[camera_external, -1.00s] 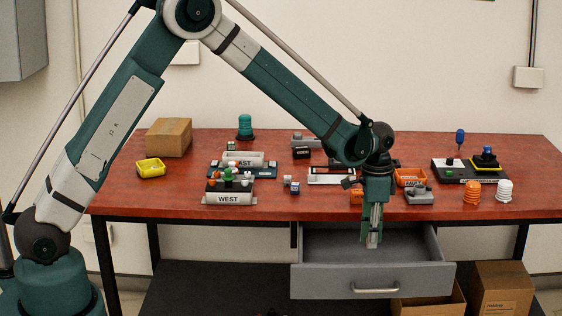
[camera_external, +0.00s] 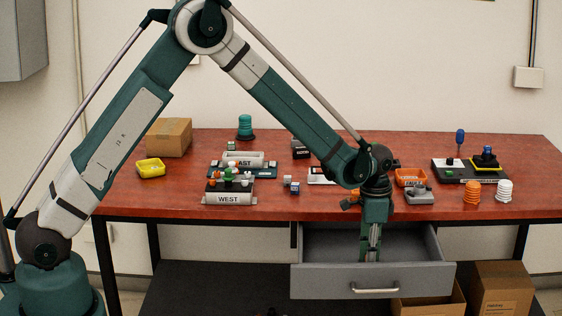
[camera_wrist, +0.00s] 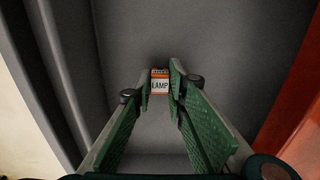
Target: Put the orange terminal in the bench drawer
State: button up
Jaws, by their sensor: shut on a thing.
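The orange terminal (camera_wrist: 160,82) has a white label reading LAMP and shows between my fingertips in the wrist view. My gripper (camera_wrist: 160,90) is shut on it, with grey drawer surface around and below. In the external view my gripper (camera_external: 371,256) points straight down into the open bench drawer (camera_external: 335,284); its tips are partly behind the drawer front, and the terminal cannot be made out there. Whether the terminal touches the drawer floor, I cannot tell.
The red-brown bench top (camera_external: 260,209) is above the drawer. An orange bin (camera_external: 410,177) and a grey device (camera_external: 420,195) stand near its front edge, right of my arm. Orange (camera_external: 471,192) and white (camera_external: 504,190) domes stand farther right. The drawer looks otherwise empty.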

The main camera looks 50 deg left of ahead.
jog(key=shift+f, duration=0.3)
jog(key=shift+f, duration=0.15)
jog(key=o, duration=0.8)
notch_tip(320, 180, up, 12)
jog(key=shift+r+p, duration=0.15)
jog(key=shift+p, duration=0.95)
jog(key=shift+r, duration=0.1)
